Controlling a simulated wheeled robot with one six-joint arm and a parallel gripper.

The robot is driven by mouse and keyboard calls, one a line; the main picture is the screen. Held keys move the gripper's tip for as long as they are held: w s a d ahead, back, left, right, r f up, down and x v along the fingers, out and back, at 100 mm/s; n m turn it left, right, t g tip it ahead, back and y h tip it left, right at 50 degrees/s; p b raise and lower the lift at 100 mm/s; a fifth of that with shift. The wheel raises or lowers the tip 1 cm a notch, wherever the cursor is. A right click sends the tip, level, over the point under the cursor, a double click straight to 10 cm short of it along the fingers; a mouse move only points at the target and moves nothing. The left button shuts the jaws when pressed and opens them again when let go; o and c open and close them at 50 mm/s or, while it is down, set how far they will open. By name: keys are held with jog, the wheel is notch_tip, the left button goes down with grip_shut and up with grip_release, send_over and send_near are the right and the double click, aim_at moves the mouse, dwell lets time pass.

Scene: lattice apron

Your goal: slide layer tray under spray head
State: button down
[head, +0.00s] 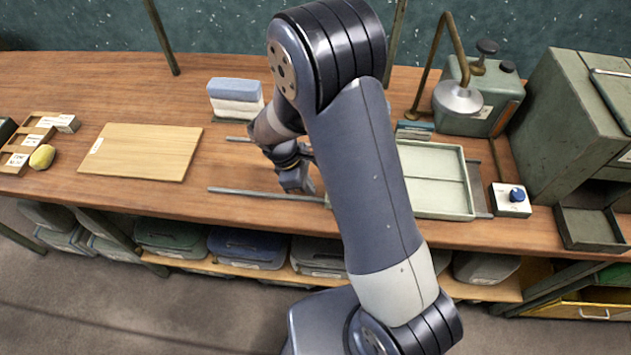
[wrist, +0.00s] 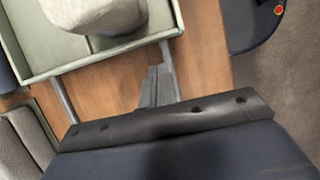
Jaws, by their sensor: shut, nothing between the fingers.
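The layer tray (head: 473,185) is a shallow pale green tray on the right part of the bench, its left part hidden behind my arm. In the wrist view the tray (wrist: 28,62) is at the top left, with a pale grey, rounded lump (wrist: 92,15) over it. The round metal spray head (head: 458,98) hangs from a bent brass pipe near the tray's far edge; I cannot tell whether the tray is directly below. My gripper (head: 300,186) is shut and empty, left of the tray; in the wrist view its fingertips (wrist: 157,75) are apart from the tray's near edge.
Two metal rails (head: 258,194) run left from the tray. Folded cloths (head: 236,98) lie behind, and a wooden board (head: 140,152) lies farther left with bare bench between. A green tank (head: 484,105), a blue-knobbed box (head: 511,201) and a green cabinet (head: 565,125) stand right.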

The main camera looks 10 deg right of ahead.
jog(key=shift+s+d+r, duration=0.1)
jog(key=shift+d+r, duration=0.05)
jog(key=shift+d, duration=0.5)
jog(key=shift+s+d, duration=0.15)
jog(key=shift+d, duration=0.15)
jog(key=shift+s+d, duration=0.1)
jog(key=shift+d, duration=0.35)
jog(key=d, duration=0.2)
jog(key=s+d, duration=0.1)
jog(key=d, duration=0.2)
jog(key=shift+s+d+b, duration=0.3)
jog(key=shift+s+b, duration=0.05)
